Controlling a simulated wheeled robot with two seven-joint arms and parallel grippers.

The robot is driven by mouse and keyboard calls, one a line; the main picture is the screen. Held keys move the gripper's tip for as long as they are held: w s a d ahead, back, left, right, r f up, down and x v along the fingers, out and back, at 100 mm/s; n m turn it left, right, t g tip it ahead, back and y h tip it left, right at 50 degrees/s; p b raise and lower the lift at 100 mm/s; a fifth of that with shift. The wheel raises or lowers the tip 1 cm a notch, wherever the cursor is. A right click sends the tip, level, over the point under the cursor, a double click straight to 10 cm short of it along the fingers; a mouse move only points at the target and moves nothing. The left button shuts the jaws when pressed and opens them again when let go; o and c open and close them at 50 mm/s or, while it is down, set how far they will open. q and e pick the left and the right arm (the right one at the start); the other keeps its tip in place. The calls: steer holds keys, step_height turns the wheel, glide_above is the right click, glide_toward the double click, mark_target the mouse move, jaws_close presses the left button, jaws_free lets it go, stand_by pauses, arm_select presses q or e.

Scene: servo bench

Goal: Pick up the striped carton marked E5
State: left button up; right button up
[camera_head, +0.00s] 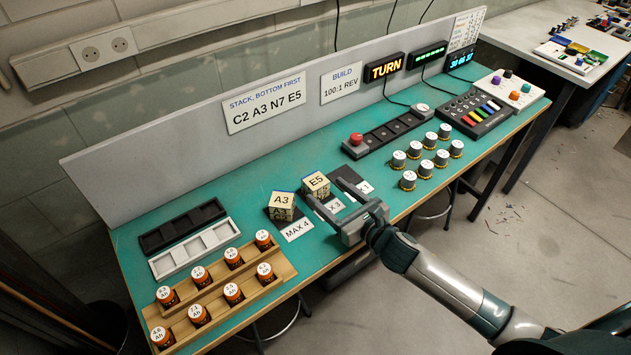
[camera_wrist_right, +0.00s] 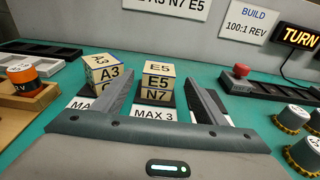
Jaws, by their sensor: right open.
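The carton marked E5 (camera_head: 317,182) is cream with a dark band and sits on the bench at the middle pad. In the right wrist view, the stack shows between the two fingertips (camera_wrist_right: 163,80), with nothing held. I cannot tell how far the fingers reach along its sides. My left gripper is not in view.
A carton marked A3 (camera_head: 282,206) stands close left of the stack, with another under it. Signs reading MAX 4 (camera_head: 298,229) and MAX 3 (camera_wrist_right: 154,115) lie in front. A black slotted rail with a red button (camera_head: 356,139) lies to the right; battery racks (camera_head: 285,271) lie left.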

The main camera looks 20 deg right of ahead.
mark_target(322, 188)
steer(key=shift+p+x, duration=0.6)
steer(key=shift+x, duration=1.25)
steer(key=c, duration=1.2)
